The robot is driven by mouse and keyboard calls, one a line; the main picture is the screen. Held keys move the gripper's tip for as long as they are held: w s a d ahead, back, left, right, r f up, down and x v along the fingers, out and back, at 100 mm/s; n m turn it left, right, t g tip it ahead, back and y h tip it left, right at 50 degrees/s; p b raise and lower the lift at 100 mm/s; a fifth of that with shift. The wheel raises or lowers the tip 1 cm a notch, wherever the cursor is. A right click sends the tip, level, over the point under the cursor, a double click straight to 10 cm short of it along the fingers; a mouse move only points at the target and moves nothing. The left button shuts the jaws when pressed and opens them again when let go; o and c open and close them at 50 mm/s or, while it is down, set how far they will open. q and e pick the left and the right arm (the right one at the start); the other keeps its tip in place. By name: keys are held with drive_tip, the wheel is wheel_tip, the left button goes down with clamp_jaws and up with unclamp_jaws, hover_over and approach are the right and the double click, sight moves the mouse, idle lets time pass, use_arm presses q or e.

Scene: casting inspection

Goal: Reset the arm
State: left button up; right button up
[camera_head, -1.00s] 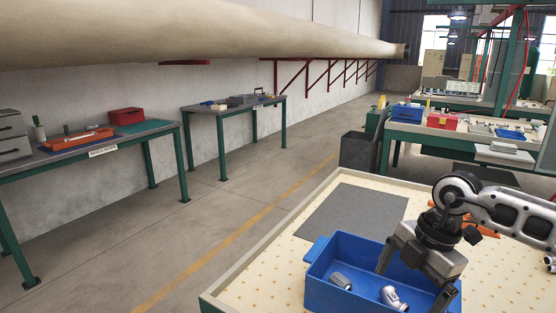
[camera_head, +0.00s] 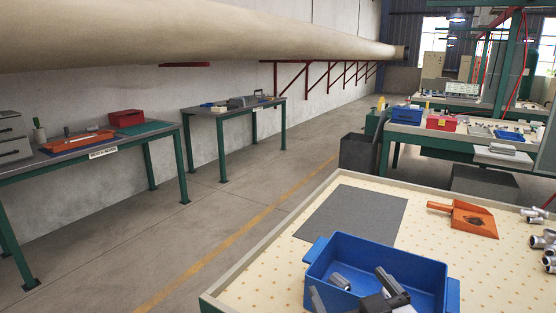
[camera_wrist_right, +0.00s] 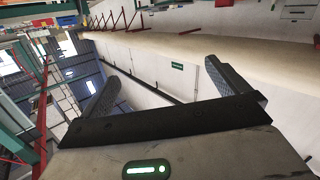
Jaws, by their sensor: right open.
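My right gripper (camera_head: 347,280) shows at the bottom edge of the head view, in front of the blue bin. Its two dark fingers are spread apart, with nothing between them in the right wrist view (camera_wrist_right: 160,95). There the fingers point toward the wall and the large pipe. The gripper hides part of the bin's inside and front. My left gripper is not in view.
The near table (camera_head: 322,192) has a dark grey mat (camera_head: 352,215), an orange dustpan (camera_head: 472,219) and several metal castings (camera_head: 545,242) at its right edge. Workbenches (camera_head: 165,128) line the left wall. The floor between is clear.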

drive_tip(key=s+d+f+m+g+h, duration=0.1)
drive_tip(key=s+d+f+g, duration=0.3)
drive_tip(key=s+f+g, duration=0.45)
drive_tip(key=s+d+f+m+g+h, duration=0.15)
drive_tip(key=s+d+f+g, duration=0.3)
drive_tip(key=s+f, duration=0.7)
use_arm(q)
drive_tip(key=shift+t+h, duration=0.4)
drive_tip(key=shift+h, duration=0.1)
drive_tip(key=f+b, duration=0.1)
drive_tip(key=b, duration=0.2)
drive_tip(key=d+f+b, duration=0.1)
drive_tip(key=b, duration=0.2)
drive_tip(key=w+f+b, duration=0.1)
drive_tip(key=b, duration=0.3)
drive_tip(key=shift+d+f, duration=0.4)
use_arm(e)
drive_tip(key=w+a+f+t+y, duration=0.1)
drive_tip(key=w+a+f+t, duration=0.1)
drive_tip(key=f, duration=0.3)
drive_tip(key=w+a+f+n+t+y, duration=0.1)
drive_tip(key=w+a+f+t+y, duration=0.1)
drive_tip(key=a+f+t, duration=0.2)
wheel_tip(320, 180, down, 2)
drive_tip(key=shift+a+f+t, duration=0.2)
drive_tip(key=shift+a+t, duration=0.2)
drive_tip(key=shift+t, duration=0.1)
